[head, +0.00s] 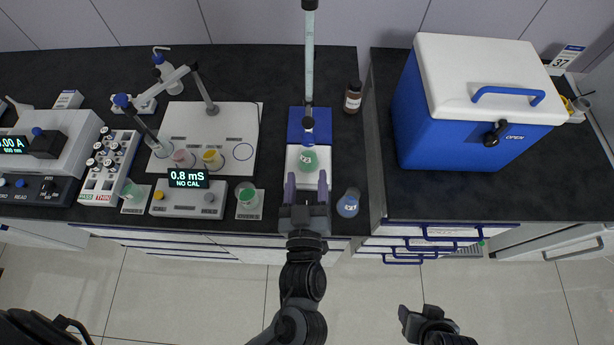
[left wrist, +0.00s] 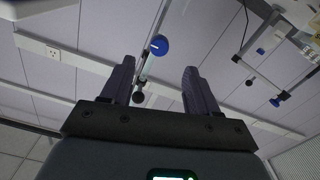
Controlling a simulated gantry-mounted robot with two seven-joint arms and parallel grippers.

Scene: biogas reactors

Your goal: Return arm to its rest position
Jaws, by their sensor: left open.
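My left gripper (head: 306,176) is at the front edge of the dark bench, with its arm coming up from below. Its two purple-grey fingers are spread apart with nothing held between them.
A blue jar (head: 347,203) stands close right of the left gripper, and a brown bottle (head: 353,97) farther back. A conductivity meter (head: 188,196) and green cup (head: 248,201) are left. A blue-and-white cool box (head: 460,125) stands right. The floor in front is clear.

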